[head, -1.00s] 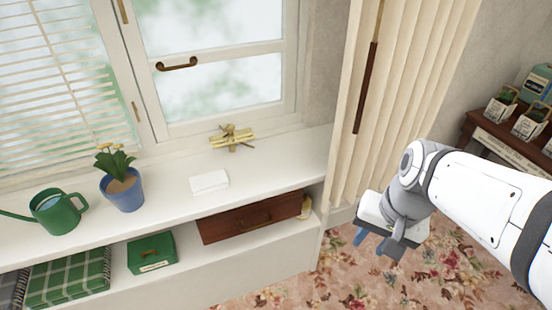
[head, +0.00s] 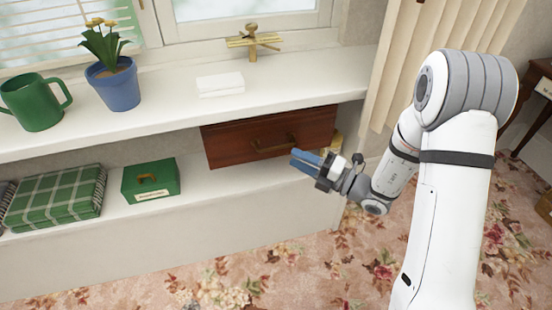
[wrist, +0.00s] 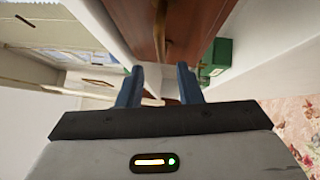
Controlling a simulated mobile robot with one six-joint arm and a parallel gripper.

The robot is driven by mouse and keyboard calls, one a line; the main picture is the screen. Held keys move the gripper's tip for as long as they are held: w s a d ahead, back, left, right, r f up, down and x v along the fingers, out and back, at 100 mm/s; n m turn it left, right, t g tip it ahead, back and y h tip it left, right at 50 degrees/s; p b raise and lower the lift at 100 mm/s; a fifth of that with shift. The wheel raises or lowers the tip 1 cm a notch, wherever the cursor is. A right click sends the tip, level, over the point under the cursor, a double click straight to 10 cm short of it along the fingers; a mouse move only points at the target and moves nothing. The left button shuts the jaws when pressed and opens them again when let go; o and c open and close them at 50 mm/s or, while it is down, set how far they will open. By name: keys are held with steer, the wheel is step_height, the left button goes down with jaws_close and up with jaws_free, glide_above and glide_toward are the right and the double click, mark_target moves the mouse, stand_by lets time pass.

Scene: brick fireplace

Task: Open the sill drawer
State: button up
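The sill drawer (head: 230,144) is a dark reddish-brown wooden drawer hung under the white window sill. It looks shut. Its bronze bar handle (head: 272,147) sits on the front; in the wrist view the drawer front (wrist: 195,22) and handle (wrist: 162,38) show ahead of the fingers. My gripper (head: 294,160) is just to the right of the handle, in front of the drawer's right part. In the wrist view my gripper (wrist: 159,72) has its two blue fingers apart with nothing between them. The handle appears roughly in line with the gap, beyond the fingertips.
On the shelf below are a green box (head: 150,180) and plaid fabric (head: 56,198). The floor in front is clear.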

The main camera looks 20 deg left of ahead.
mark_target(275, 148)
steer(key=b+x, duration=0.2)
steer(key=x, duration=0.5)
steer(key=shift+w+a, duration=0.25)
steer(key=shift+a, duration=0.05)
jaws_close()
stand_by(0.4)
